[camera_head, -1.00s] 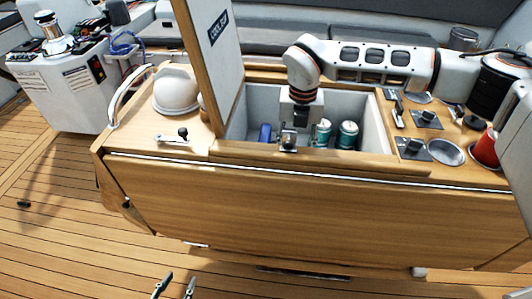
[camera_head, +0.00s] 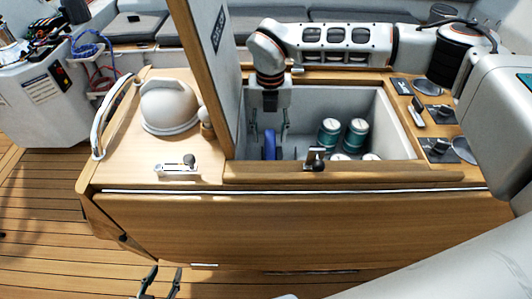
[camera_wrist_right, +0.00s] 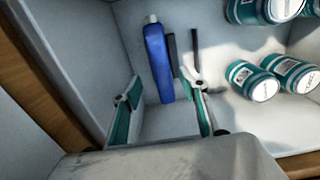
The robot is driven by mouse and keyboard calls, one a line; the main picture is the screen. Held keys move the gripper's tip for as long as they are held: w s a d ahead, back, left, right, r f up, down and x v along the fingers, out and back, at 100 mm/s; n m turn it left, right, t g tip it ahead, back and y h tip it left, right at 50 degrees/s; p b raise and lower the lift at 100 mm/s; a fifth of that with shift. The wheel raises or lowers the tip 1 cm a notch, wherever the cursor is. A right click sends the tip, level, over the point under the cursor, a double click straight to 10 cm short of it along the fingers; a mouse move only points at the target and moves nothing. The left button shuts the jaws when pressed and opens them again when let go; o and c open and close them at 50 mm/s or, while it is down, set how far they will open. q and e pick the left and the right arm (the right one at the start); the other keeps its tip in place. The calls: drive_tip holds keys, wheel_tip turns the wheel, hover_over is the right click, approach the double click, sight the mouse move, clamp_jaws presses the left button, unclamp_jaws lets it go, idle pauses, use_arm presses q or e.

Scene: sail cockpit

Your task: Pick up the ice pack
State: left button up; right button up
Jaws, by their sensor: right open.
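The ice pack (camera_head: 269,146) is a blue, flat, bottle-like block with a pale cap. It stands on edge near the left end of the open cooler well (camera_head: 225,140). In the right wrist view the ice pack (camera_wrist_right: 158,66) lies ahead, between the lines of the two fingers. My right gripper (camera_head: 269,126) reaches down into the well, open and empty, with its fingers on either side of the pack. It also shows in the wrist view (camera_wrist_right: 160,84); I cannot tell whether a finger touches the pack. My left gripper (camera_head: 161,272) is open and empty at the bottom edge.
Several teal cans (camera_head: 354,134) stand right of the pack inside the well. The raised lid (camera_head: 212,70) stands at the well's left. A latch (camera_head: 314,157) sits on the front rim. A white dome (camera_head: 169,106) is on the left counter.

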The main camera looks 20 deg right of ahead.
sight(270, 147)
drive_tip(key=shift+s+d+f, duration=0.1)
drive_tip(key=shift+f, duration=3.1)
clamp_jaws()
